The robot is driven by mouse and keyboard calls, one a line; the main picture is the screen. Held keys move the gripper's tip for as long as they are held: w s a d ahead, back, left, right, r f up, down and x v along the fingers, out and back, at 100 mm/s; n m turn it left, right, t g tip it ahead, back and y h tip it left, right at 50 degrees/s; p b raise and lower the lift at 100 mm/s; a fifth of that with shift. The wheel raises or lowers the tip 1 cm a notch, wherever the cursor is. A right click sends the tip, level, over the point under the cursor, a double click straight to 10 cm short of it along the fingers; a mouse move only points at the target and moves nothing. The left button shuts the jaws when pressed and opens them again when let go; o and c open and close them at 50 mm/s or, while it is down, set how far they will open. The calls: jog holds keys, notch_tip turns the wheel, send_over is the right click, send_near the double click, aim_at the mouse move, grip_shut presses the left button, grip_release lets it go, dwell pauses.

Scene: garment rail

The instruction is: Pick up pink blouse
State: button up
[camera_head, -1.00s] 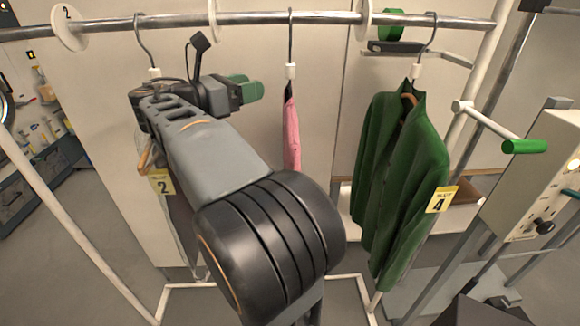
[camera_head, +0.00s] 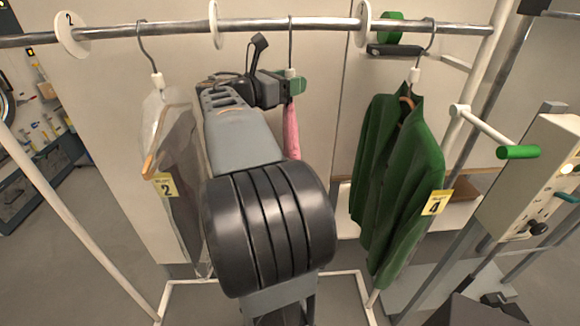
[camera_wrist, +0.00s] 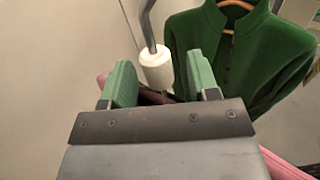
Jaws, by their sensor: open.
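The pink blouse (camera_head: 291,132) hangs from a hook on the rail, seen nearly edge-on and partly hidden behind my arm in the head view. A bit of its pink cloth (camera_wrist: 285,166) shows at the lower right of the wrist view. Its hanger has a white collar (camera_wrist: 157,66) below a metal hook. My gripper (camera_head: 290,82) is at the height of this collar. In the wrist view, my gripper's green fingers (camera_wrist: 160,84) are apart, with the collar and hanger neck showing between and just beyond them. I cannot tell whether they touch it.
A green jacket (camera_head: 398,175) with tag 4 hangs to the right. A clear-covered garment (camera_head: 178,190) with tag 2 hangs to the left, close to my arm. The metal rail (camera_head: 330,24) runs above, with white divider discs. A control panel (camera_head: 545,180) stands at far right.

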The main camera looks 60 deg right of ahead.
grip_shut()
dwell(0.6)
